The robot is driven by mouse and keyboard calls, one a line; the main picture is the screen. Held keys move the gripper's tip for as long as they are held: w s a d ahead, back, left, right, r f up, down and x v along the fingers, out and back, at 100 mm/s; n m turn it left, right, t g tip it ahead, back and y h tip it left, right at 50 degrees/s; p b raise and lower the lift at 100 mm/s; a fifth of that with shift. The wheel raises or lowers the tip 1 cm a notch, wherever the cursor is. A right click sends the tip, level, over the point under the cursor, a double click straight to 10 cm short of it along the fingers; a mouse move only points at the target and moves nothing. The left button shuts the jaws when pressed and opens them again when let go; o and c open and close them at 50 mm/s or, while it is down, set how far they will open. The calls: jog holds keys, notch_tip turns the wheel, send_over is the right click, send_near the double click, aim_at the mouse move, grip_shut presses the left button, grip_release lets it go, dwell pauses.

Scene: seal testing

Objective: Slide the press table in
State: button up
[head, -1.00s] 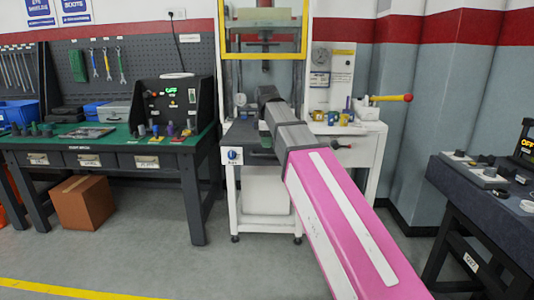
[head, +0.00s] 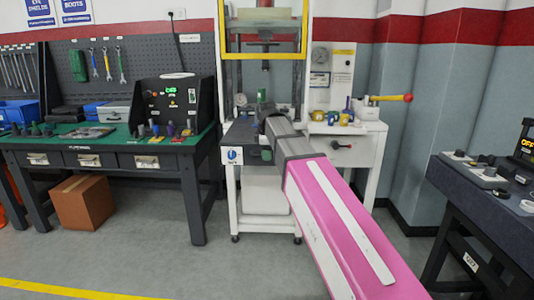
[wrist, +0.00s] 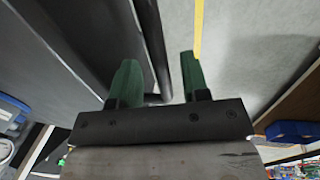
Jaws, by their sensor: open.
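The press table (head: 238,133) is a dark slab at the front of the white press, below the yellow guard frame. My arm covers its right part in the head view. In the wrist view, a dark grey surface (wrist: 70,35) fills the upper left, with a dark round bar (wrist: 152,40), apparently its handle, along its edge. My gripper (wrist: 158,58) has two green fingers spread apart. The bar runs between them, closer to the left finger, with a gap to the right finger. I cannot tell whether the left finger touches it. In the head view the fingers are mostly hidden.
The yellow guard (head: 262,57) spans the press above the table. A green-topped bench (head: 110,142) stands left, with a cardboard box (head: 84,202) beneath. A white stand (head: 360,150) with small parts is right of the press. A dark control desk (head: 470,185) is far right. The floor in front is open.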

grip_shut()
jog(key=shift+w, duration=0.1)
jog(key=w, duration=1.3)
jog(key=w+d, duration=0.1)
jog(key=w, duration=2.6)
jog(key=shift+w+d, duration=0.1)
jog(key=shift+d, duration=0.05)
jog(key=shift+w+r, duration=0.1)
grip_release()
